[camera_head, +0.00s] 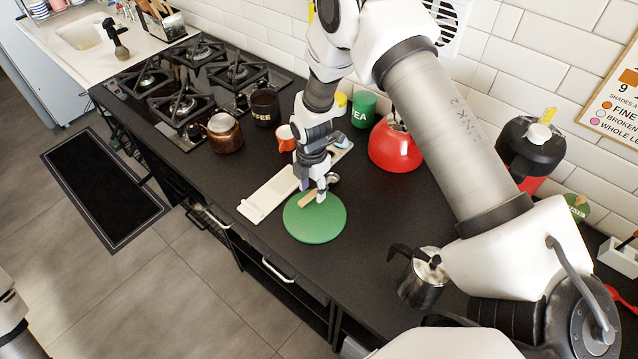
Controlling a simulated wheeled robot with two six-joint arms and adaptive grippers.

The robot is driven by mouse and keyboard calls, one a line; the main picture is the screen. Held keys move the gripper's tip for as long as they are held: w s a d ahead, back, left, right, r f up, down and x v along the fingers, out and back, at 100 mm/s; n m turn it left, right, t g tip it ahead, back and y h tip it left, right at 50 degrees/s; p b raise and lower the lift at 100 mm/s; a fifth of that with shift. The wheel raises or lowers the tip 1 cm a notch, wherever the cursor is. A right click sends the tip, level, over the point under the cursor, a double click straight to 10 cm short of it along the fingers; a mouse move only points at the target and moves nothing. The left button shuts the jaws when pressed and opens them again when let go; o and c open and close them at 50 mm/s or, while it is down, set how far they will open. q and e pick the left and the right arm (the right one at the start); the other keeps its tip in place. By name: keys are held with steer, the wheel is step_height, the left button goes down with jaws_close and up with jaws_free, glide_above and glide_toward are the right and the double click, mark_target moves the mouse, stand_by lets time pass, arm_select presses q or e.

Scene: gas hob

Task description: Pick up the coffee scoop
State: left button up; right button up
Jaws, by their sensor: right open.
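The coffee scoop (306,200) shows as a short wooden handle over the green round mat (315,227), with what looks like its small metal bowl (333,178) by the mat's far edge. My right gripper (313,194) points down at the handle from above, its fingers open and close around or just above it. The fingers hide part of the scoop, and I cannot tell whether they touch it. My left gripper is out of view.
A white long rest (262,203) lies left of the mat. An orange cup (286,138), red kettle (395,150), coffee canister (265,108) and green tea canister (363,109) stand behind. A moka pot (423,277) stands front right. The counter's front edge is near the mat.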

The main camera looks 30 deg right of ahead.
steer(key=shift+w+d+f, duration=0.1)
steer(key=shift+w+f, duration=0.1)
steer(key=shift+f, duration=0.4)
steer(key=shift+w+d+f, duration=0.1)
steer(key=shift+w+f, duration=0.05)
steer(key=shift+f, duration=0.4)
steer(key=shift+s+a+r, duration=0.1)
steer(key=shift+a+r, duration=0.05)
steer(key=shift+c, duration=0.7)
steer(key=shift+s+r, duration=0.1)
steer(key=c, duration=0.5)
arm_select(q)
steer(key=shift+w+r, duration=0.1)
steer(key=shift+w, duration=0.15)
arm_select(e)
jaws_close()
